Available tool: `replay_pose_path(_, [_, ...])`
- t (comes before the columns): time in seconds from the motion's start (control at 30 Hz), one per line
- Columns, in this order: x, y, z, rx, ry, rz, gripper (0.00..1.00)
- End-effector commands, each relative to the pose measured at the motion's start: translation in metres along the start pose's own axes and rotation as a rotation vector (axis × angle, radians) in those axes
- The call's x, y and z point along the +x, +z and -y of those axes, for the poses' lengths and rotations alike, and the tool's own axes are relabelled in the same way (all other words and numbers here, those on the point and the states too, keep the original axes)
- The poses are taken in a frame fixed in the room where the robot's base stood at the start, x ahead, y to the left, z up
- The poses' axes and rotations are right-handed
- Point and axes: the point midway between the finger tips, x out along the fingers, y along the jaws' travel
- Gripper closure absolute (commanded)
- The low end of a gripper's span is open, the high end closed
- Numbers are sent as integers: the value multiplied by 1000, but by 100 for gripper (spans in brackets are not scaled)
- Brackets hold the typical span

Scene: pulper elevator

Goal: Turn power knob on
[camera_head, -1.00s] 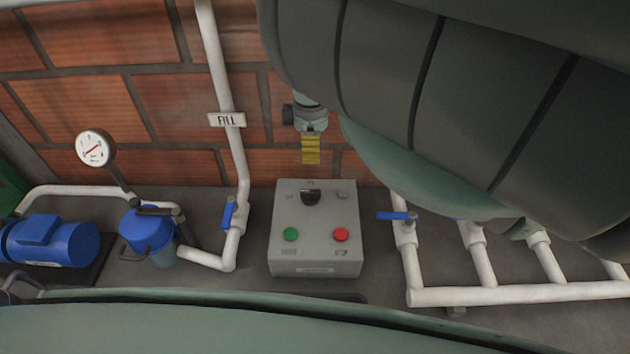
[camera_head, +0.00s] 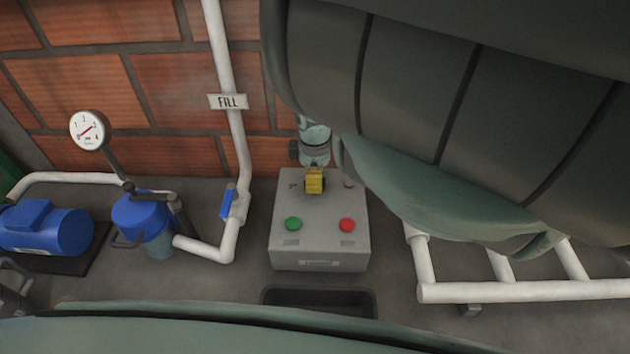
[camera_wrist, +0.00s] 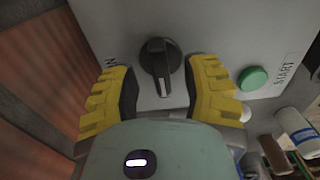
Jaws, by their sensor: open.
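The grey control box (camera_head: 320,252) stands on the floor by the brick wall. Its black power knob (camera_wrist: 161,62) shows in the wrist view, with a white pointer line running roughly along the box face toward my gripper. My gripper (camera_wrist: 162,84) is open, with one yellow finger on each side of the knob and a visible gap to each. In the head view my gripper (camera_head: 314,183) covers the knob at the top of the box. Whether the fingertips touch the panel I cannot tell.
A green button (camera_head: 293,224), marked START in the wrist view, and a red button (camera_head: 347,225) sit lower on the box. A FILL pipe (camera_head: 237,150) with a blue valve handle (camera_head: 227,201) stands to the left. White pipes (camera_head: 520,292) run to the right.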

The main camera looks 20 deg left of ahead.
Motion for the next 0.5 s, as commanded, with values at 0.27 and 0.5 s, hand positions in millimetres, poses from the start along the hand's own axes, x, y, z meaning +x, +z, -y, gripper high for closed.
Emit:
replay_pose_path(0.27, [13, 2, 1, 0, -2, 5, 54])
replay_pose_path(0.5, [13, 2, 1, 0, -1, 5, 54])
